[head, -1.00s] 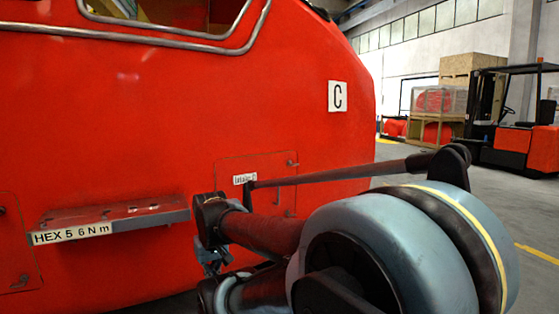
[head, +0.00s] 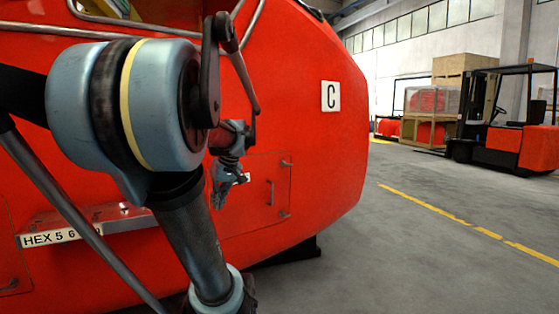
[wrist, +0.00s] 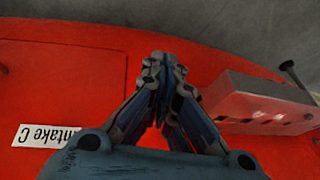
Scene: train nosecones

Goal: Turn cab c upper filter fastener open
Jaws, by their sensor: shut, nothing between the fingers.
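Cab C's red nose (head: 310,130) carries a square filter panel (head: 255,215) below the C sign. A small upper fastener (head: 286,163) sits at the panel's upper right and a lower fastener (head: 284,213) at its lower right. Their exact turn is too small to tell. My gripper (head: 220,200) hangs in front of the panel's left edge, left of the upper fastener and apart from it. In the wrist view my gripper (wrist: 163,62) is shut and empty. The intake C label (wrist: 62,134) shows there at left; in the head view my gripper partly covers it.
A ledge with a HEX label (head: 60,237) juts out at left, partly behind my arm. In the wrist view a reddish block (wrist: 255,103) and a dark round-headed pin (wrist: 290,68) are at right. Open floor (head: 420,240) lies to the right, with a forklift (head: 505,120) far back.

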